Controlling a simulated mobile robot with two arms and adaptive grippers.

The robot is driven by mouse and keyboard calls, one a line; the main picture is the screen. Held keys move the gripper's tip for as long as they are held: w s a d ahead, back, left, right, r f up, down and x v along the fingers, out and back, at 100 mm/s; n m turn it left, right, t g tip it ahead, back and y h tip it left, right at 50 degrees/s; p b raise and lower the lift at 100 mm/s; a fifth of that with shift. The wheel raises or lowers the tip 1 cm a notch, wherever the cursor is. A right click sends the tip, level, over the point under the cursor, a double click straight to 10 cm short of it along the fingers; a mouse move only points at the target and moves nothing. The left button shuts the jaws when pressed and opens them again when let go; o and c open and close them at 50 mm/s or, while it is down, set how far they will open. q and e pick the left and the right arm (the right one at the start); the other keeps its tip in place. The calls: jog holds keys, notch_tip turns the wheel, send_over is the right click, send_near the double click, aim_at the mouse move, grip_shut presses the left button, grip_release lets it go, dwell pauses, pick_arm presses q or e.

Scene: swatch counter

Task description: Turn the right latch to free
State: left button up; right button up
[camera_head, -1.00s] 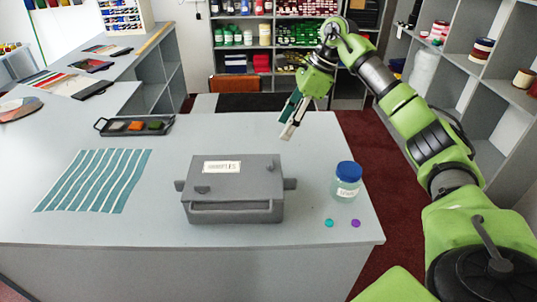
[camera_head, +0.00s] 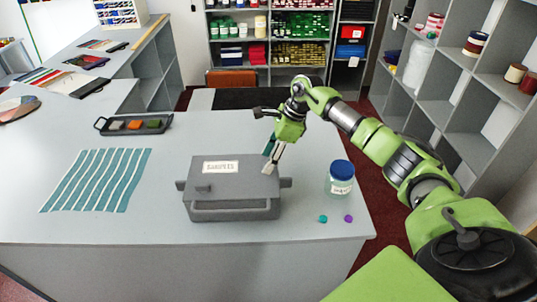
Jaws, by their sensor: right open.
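A grey lidded box (camera_head: 232,188) with a white label (camera_head: 221,167) stands on the counter. A small grey tab sticks out from its left side (camera_head: 181,185) and another from its right side (camera_head: 286,182); I cannot tell for sure which small part is the right latch. A small raised knob (camera_head: 203,188) shows on the lid's left part. My right gripper (camera_head: 270,165) is open, with its fingers pointing down over the back right of the lid. The fingers hide part of the lid there. I cannot tell whether they touch it. My left gripper is not in view.
A glass jar with a blue lid (camera_head: 341,178) stands right of the box, with a teal dot (camera_head: 323,219) and a purple dot (camera_head: 348,218) before it. A striped teal cloth (camera_head: 97,180) lies at left, and a black tray (camera_head: 133,124) behind it. The counter between cloth and box is clear.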

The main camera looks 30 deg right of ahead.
jog(key=shift+f, duration=0.2)
jog(key=c, duration=1.1)
